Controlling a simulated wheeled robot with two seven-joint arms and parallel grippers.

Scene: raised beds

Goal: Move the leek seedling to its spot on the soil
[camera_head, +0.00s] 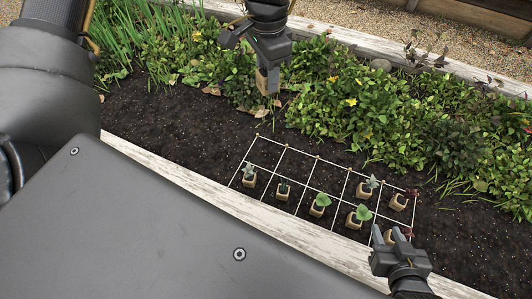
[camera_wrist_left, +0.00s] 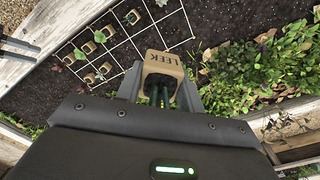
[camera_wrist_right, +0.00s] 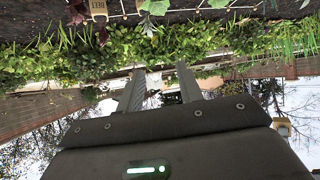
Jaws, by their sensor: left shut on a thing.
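The leek seedling is in a tan pot marked LEEK (camera_wrist_left: 163,66), its green leaves hanging down in the left wrist view. My left gripper (camera_head: 268,66) is shut on this pot (camera_head: 267,83) and holds it raised, in front of the leafy plants and beyond the grid in the head view. A white string grid (camera_head: 285,147) lies on the dark soil (camera_head: 180,118). Its far-row cells at left and middle are bare. My right gripper (camera_head: 390,238) is open and empty by the grid's near right corner; its fingers stand apart in the right wrist view (camera_wrist_right: 160,85).
Several potted seedlings stand in the grid, among them a grey-green one (camera_head: 249,178), a broad-leaved one (camera_head: 319,206) and a pot marked BEET (camera_wrist_right: 97,8). A pale wooden bed edge (camera_head: 215,203) runs along the near side. Dense leafy plants (camera_head: 345,100) fill the far side.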

